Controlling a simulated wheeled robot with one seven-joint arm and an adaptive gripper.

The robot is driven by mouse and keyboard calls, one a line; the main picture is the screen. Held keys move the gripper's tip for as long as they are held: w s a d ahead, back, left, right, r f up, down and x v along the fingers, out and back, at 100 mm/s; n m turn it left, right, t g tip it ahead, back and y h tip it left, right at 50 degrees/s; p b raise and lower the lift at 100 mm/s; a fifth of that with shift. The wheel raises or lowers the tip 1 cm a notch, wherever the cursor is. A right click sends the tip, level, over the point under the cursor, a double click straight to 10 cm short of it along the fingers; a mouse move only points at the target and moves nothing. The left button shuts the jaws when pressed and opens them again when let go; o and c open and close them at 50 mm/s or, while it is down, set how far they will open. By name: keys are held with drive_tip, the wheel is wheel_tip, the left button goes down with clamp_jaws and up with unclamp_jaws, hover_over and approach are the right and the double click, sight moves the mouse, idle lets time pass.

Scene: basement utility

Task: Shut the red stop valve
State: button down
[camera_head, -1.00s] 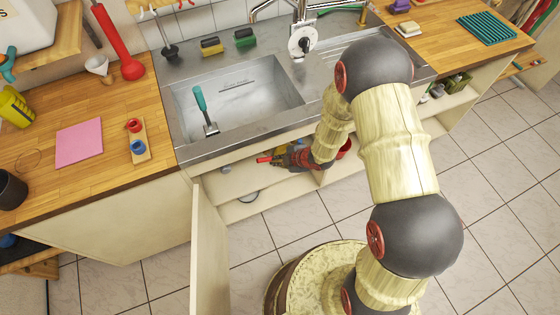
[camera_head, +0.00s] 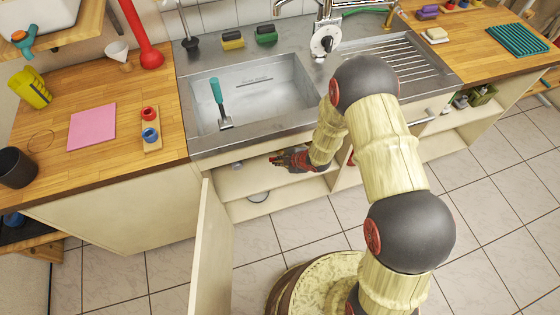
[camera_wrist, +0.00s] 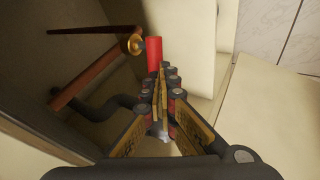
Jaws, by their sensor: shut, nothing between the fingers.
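The red stop valve shows in the wrist view as a red handle (camera_wrist: 154,53) beside a round brass fitting (camera_wrist: 135,44) on a copper pipe (camera_wrist: 95,75). My gripper (camera_wrist: 168,70) is shut and empty, with its fingertips right by the near end of the red handle. Whether they touch it I cannot tell. In the head view my gripper (camera_head: 277,158) reaches into the open cabinet under the sink, and the valve cannot be made out there.
The open cabinet door (camera_head: 212,255) stands left of my arm. The sink counter's front edge (camera_head: 250,140) lies above my gripper. A dark curved pipe (camera_wrist: 110,108) runs left of the fingers. Pale cabinet panels (camera_wrist: 260,110) are at the right.

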drive_tip(key=shift+s+a+f+b, duration=0.2)
drive_tip(key=shift+a+f+b, duration=0.2)
drive_tip(key=shift+a+f, duration=0.3)
drive_tip(key=shift+r, duration=0.15)
